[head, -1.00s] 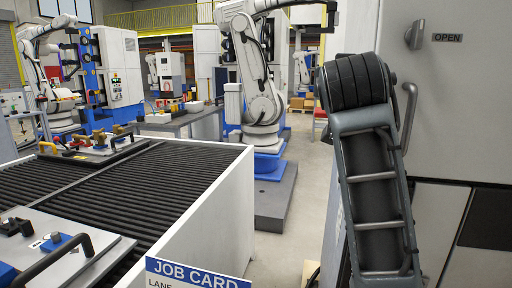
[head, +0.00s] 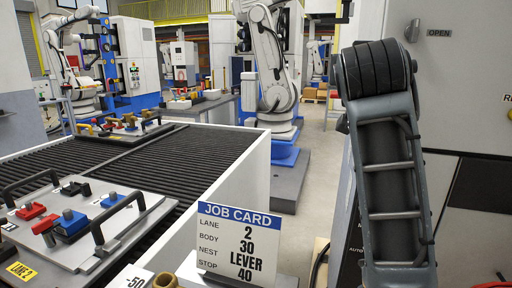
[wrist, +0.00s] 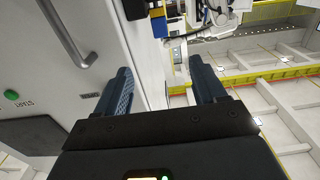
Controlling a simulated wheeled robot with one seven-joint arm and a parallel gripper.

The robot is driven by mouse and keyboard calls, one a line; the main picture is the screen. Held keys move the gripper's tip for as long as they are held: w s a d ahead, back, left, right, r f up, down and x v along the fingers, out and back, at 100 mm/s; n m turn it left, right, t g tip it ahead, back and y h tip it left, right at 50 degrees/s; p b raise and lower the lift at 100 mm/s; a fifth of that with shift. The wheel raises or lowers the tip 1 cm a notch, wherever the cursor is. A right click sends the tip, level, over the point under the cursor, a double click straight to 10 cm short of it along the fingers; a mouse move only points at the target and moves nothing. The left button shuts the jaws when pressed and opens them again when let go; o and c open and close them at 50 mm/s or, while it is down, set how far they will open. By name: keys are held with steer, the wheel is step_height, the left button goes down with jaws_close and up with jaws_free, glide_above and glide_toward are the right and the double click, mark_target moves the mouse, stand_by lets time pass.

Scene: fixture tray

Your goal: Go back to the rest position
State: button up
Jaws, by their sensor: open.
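My gripper (wrist: 160,88) shows in the wrist view with its two dark blue fingers apart. Nothing is between the fingers. In the head view my dark grey arm stands upright at the right; the gripper itself is out of that view. A fixture tray (head: 135,223) with black handles lies at the lower left on the black roller conveyor. It carries red and blue blocks (head: 70,225).
A job card (head: 238,238) stands at the front by the conveyor's white side wall (head: 230,180). A second tray (head: 120,128) sits farther back on the conveyor (head: 190,148). A pale cabinet (head: 455,95) is close behind my arm. A white robot arm (head: 270,75) stands beyond.

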steer(key=s+f+n+y, duration=0.1)
steer(key=s+f+y, duration=0.1)
steer(key=s+f, duration=0.75)
steer(key=s+f+n+g+y, duration=0.15)
steer(key=s+f, duration=0.35)
steer(key=f, duration=1)
steer(key=s+f+n+t+y, duration=0.1)
steer(key=s+f+n, duration=0.1)
steer(key=s+f, duration=0.75)
steer(key=s+d+f+g, duration=0.1)
steer(key=s, duration=1.5)
steer(key=s+f+g+y, duration=0.1)
steer(key=s+f, duration=0.1)
steer(key=s, duration=1.4)
steer(key=shift+s+d+m, duration=0.2)
steer(key=shift+d+m, duration=0.2)
steer(key=shift+m, duration=0.05)
